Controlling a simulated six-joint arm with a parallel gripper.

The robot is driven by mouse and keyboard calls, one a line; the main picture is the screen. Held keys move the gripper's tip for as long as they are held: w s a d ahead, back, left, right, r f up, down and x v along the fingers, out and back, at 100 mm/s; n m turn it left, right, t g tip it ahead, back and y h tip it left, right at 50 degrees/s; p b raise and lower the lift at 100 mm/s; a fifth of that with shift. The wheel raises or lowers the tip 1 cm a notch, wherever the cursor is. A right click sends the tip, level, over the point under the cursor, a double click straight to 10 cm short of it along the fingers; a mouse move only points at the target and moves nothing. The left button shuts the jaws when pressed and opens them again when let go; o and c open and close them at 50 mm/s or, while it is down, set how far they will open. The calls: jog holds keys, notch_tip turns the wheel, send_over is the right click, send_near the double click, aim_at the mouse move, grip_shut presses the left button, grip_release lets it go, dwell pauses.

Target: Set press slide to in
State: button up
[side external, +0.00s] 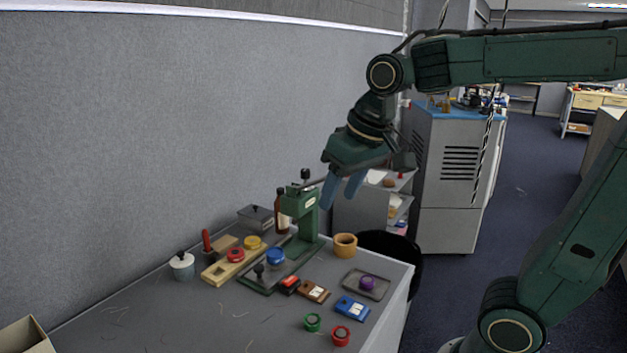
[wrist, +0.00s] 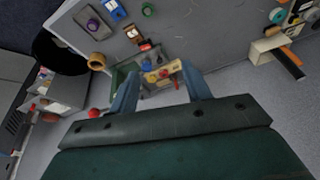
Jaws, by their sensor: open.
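A green press (side external: 307,213) stands near the back of the table, with a lever and dark knob at its top. Its low green base runs forward to the lower left. A small dark knob (side external: 258,269) stands at the front part of the base, out from the column. A blue round piece (side external: 275,257) sits over the base between knob and column. My gripper (side external: 339,202) is open and empty, above and to the right of the press top. In the wrist view, the press (wrist: 122,74) is partly hidden behind one finger; the slide's exact position is unclear there.
A wooden strip (side external: 228,268) with red and yellow round pieces lies left of the press. A white jar (side external: 182,265), a tan ring (side external: 345,245), a grey tray (side external: 366,284) with a purple knob and a blue block (side external: 352,308) stand around. The front left table is mostly clear.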

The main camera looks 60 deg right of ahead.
jog(key=w+d+m+g, duration=0.1)
jog(key=w, duration=0.7)
jog(key=m+g, duration=0.3)
jog(key=m, duration=0.2)
send_over(259, 266)
notch_tip(259, 266, down, 18)
jog(key=shift+r, duration=0.2)
jog(key=shift+f, duration=0.15)
notch_tip(259, 266, down, 14)
jog(key=shift+r, duration=0.25)
grip_shut()
